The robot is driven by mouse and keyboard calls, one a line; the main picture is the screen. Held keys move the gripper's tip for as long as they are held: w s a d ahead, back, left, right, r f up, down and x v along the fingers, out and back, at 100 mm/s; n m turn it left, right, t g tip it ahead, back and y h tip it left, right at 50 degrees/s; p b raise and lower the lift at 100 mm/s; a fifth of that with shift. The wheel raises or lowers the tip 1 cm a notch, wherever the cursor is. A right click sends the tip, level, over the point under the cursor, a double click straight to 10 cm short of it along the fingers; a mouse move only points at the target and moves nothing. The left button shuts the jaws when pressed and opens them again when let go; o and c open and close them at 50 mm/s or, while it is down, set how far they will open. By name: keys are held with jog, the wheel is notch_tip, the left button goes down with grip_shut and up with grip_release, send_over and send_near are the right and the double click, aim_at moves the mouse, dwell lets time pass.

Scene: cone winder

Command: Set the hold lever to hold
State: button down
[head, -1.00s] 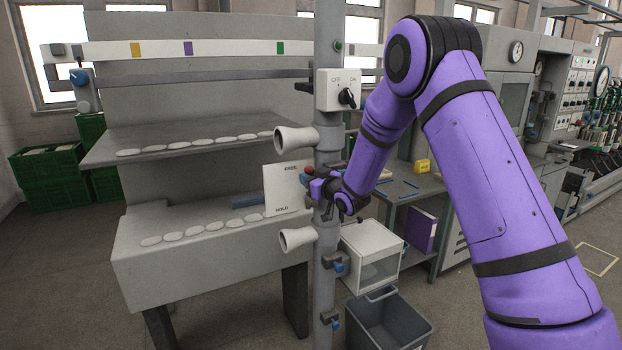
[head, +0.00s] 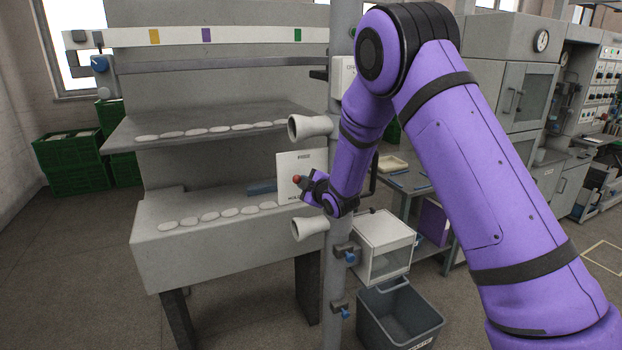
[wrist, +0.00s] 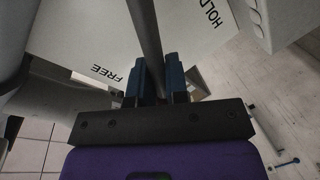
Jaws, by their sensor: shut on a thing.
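The hold lever's red knob (head: 297,179) shows in front of a white plate (head: 288,163) marked FREE at the top and HOLD at the bottom. The knob is at a height between the two words. My gripper (head: 307,184) is at the lever, just right of the knob. In the wrist view, the lever's grey rod (wrist: 147,35) runs between the two blue fingers of my gripper (wrist: 160,78), which are shut on it. The rod lies between the words FREE and HOLD on the plate (wrist: 120,40). The lever's pivot is not clear in either view.
A grey post (head: 337,270) stands close beside the plate. Pale cones (head: 309,127) stick out above and below it. A white box (head: 383,248) and a grey waste bin (head: 400,315) are at the lower right. Shelves with several pale discs are at left.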

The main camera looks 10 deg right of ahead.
jog(key=f+n, duration=0.1)
jog(key=a+f+n, duration=0.1)
jog(key=n, duration=0.1)
jog(key=shift+a+h, duration=0.15)
jog(key=shift+h, duration=0.25)
jog(key=shift+f+n+h, duration=0.4)
jog(key=shift+f+n, duration=0.7)
jog(key=shift+n, duration=0.1)
jog(key=shift+f, duration=0.1)
jog(key=c, duration=1.1)
grip_release()
jog(key=shift+c, duration=0.2)
jog(key=shift+f, duration=0.1)
jog(key=shift+s, duration=0.1)
jog(key=v, duration=1)
jog(key=shift+s, duration=0.35)
